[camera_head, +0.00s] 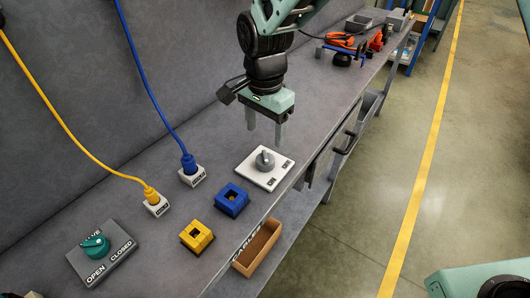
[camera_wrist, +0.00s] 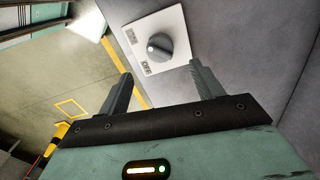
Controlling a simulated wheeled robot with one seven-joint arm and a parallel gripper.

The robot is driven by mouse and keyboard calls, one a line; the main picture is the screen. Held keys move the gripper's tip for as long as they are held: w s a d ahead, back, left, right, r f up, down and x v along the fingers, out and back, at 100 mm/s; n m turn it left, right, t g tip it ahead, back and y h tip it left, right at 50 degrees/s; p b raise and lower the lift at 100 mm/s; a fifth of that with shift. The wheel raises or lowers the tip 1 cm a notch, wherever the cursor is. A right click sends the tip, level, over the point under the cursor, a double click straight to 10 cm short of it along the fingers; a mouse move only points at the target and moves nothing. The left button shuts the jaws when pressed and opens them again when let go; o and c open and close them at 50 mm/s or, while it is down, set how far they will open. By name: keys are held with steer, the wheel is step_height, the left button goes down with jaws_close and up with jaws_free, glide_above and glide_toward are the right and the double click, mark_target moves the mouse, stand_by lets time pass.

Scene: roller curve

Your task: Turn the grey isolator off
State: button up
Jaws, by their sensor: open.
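The grey isolator is a round grey knob (camera_head: 265,160) on a white plate (camera_head: 248,165) set on the grey bench. The plate carries printed labels near its lower and right edges. In the wrist view the knob (camera_wrist: 158,47) shows a ridge and a pale dot, with an OFF label (camera_wrist: 146,69) and another label beside it. My gripper (camera_head: 265,132) points down just above and behind the knob, apart from it. In the wrist view my gripper (camera_wrist: 160,80) has its two fingers spread with nothing between them, and the knob lies beyond the fingertips.
A teal valve knob (camera_head: 95,246) sits on a grey plate marked OPEN and CLOSED. Yellow (camera_head: 152,196) and blue (camera_head: 189,165) plugged cables, a yellow socket (camera_head: 196,237), a blue socket (camera_head: 231,200) and a cardboard box (camera_head: 258,248) are nearby. Orange tools (camera_head: 340,40) lie farther back.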

mark_target(265, 156)
step_height(265, 156, down, 9)
steer(key=shift+r+p, duration=0.1)
steer(key=shift+p, duration=0.4)
steer(key=c, duration=1)
